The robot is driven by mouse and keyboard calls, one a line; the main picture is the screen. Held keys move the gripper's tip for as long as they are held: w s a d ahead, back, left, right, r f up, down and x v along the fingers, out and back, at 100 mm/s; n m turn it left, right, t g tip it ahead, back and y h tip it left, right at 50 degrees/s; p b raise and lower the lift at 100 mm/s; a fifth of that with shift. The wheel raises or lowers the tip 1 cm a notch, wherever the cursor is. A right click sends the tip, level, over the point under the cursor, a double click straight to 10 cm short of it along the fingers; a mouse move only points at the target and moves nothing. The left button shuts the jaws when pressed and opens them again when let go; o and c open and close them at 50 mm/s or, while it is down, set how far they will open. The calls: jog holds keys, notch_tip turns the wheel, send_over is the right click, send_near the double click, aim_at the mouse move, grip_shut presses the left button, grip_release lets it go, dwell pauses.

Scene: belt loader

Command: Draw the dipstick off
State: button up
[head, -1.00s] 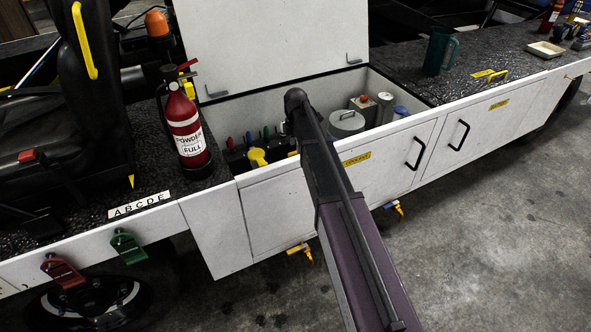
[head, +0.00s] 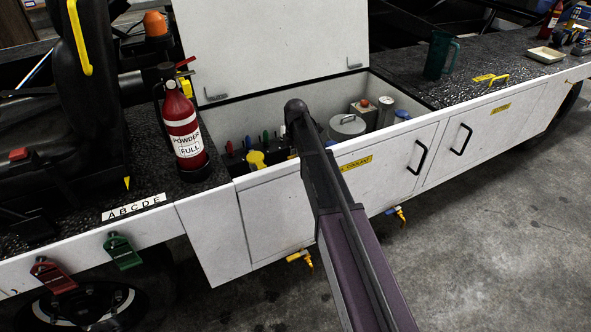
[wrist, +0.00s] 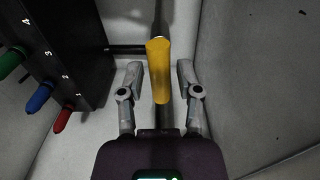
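In the wrist view a yellow handle (wrist: 159,70), seemingly the dipstick's, lies between the two fingers of my gripper (wrist: 159,78). The fingers are apart, with a visible gap on each side of the handle. A dark rod or tube shows beyond the handle, but its lower end is hidden. In the head view my arm covers the gripper. A yellow piece (head: 255,160) shows in the open compartment left of my arm; I cannot tell whether it is the same handle.
A dark block (wrist: 62,50) with numbered green, blue and red levers stands left of the fingers. Pale compartment walls (wrist: 255,70) lie to the right. A grey lidded can (head: 347,127) and the raised white lid (head: 275,45) are near my arm. A fire extinguisher (head: 183,130) stands left.

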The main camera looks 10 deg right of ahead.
grip_shut()
jog(key=shift+r+p, duration=0.7)
jog(key=shift+p, duration=0.05)
dwell(0.9)
notch_tip(320, 180, up, 18)
jog(key=p, duration=1.8)
dwell(2.6)
